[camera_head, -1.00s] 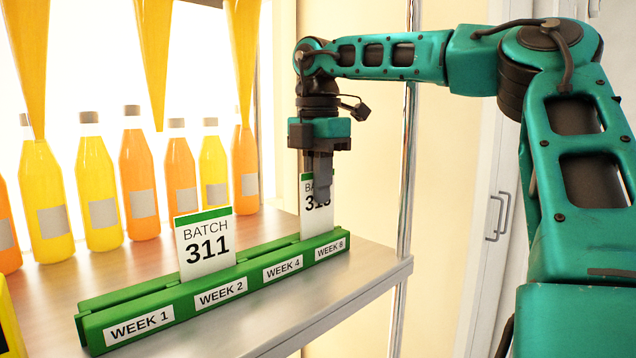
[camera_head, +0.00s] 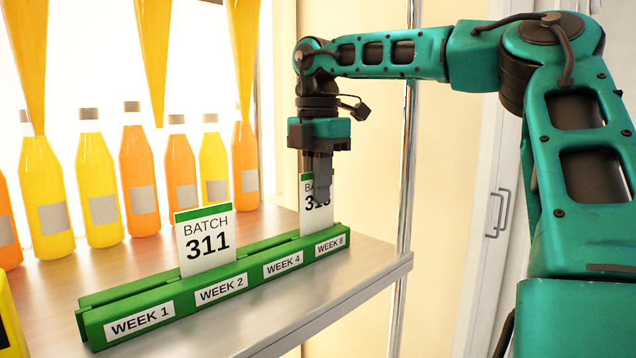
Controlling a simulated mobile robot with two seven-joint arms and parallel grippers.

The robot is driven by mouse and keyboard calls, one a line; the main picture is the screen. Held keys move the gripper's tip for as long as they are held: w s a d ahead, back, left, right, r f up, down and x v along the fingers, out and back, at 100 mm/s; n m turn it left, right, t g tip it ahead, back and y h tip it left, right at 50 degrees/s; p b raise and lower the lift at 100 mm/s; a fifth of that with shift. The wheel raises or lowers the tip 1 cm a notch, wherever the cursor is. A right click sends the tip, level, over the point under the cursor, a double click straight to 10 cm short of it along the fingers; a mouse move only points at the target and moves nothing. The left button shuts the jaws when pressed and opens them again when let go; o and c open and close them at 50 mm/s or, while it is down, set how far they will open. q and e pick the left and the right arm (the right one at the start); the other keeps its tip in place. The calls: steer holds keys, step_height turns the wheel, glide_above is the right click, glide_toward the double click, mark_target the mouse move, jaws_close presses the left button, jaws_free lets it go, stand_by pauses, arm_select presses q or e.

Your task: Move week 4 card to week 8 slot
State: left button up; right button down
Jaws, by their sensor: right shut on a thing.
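The green card holder (camera_head: 160,303) lies along the shelf, with labels WEEK 1, WEEK 2, WEEK 4 and WEEK 8. My right gripper (camera_head: 321,190) points down and is shut on a white card with a green top (camera_head: 313,220), at the WEEK 8 end of the holder. The card is upright and its lower edge is at the WEEK 8 slot; its number is partly hidden by the gripper's finger. Another card, BATCH 311 (camera_head: 206,243), stands in the holder above the WEEK 2 label. No card stands above the WEEK 4 label. My left gripper is not in view.
Several orange and yellow juice bottles (camera_head: 101,205) stand in a row behind the holder. A metal shelf post (camera_head: 408,170) rises just right of my right gripper. The shelf's front edge (camera_head: 330,300) runs below the holder. A yellow object (camera_head: 8,315) shows at the lower left edge.

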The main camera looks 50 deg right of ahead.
steer(key=shift+f+b, duration=0.4)
steer(key=shift+f, duration=0.3)
steer(key=c, duration=1.2)
jaws_free()
steer(key=shift+o, duration=0.2)
steer(key=shift+r, duration=0.15)
step_height(320, 180, up, 12)
steer(key=shift+f+p, duration=0.15)
steer(key=shift+p, duration=0.95)
steer(key=shift+r, duration=0.5)
